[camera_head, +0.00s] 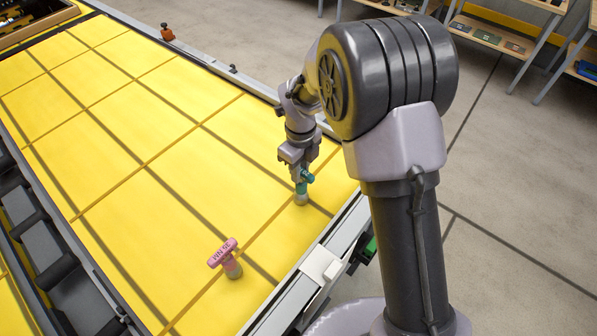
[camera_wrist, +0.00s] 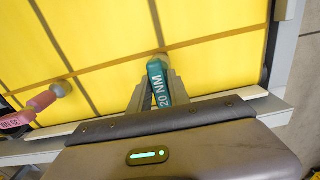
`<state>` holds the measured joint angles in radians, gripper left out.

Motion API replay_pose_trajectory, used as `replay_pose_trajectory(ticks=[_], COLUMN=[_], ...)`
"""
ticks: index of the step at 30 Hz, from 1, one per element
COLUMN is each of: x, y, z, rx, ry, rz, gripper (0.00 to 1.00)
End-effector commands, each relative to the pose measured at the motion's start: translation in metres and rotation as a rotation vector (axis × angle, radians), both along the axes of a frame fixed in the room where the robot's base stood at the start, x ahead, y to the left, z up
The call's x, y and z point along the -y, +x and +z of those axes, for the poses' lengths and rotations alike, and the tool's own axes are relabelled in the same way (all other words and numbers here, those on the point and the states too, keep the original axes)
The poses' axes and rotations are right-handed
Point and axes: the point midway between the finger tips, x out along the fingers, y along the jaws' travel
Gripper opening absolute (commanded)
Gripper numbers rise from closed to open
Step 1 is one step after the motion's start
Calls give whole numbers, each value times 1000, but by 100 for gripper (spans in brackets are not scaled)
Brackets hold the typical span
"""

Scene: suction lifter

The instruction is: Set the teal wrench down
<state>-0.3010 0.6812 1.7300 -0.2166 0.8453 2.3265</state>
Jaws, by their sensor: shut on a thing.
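The teal wrench (camera_head: 302,187) is upright below my gripper (camera_head: 298,170), with its pale tip down at the yellow panel (camera_head: 130,150). I cannot tell whether the tip touches the panel. In the wrist view my gripper (camera_wrist: 157,93) is shut on the teal wrench's handle (camera_wrist: 158,82), which is marked "20 NM". The jaws hide part of the handle, and the shaft is hidden in the wrist view.
A pink T-handled wrench (camera_head: 224,253) stands on the panel nearer the front; it also shows in the wrist view (camera_wrist: 42,102). A grey rail (camera_head: 325,250) edges the panel. A small red-orange item (camera_head: 167,33) sits on the far rail.

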Motion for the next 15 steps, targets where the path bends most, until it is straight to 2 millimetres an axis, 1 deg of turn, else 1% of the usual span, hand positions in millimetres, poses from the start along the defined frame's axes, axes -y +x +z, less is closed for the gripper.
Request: replay_pose_trajectory(ticks=[5, 9, 10, 13, 15], x=[0, 0, 0, 0, 0], y=[1, 0, 0, 0, 0], z=[1, -3, -3, -2, -2], rx=[2, 2, 1, 1, 1], ry=[1, 1, 0, 1, 1], rz=[0, 0, 0, 0, 0], gripper=[0, 0, 25, 44, 45])
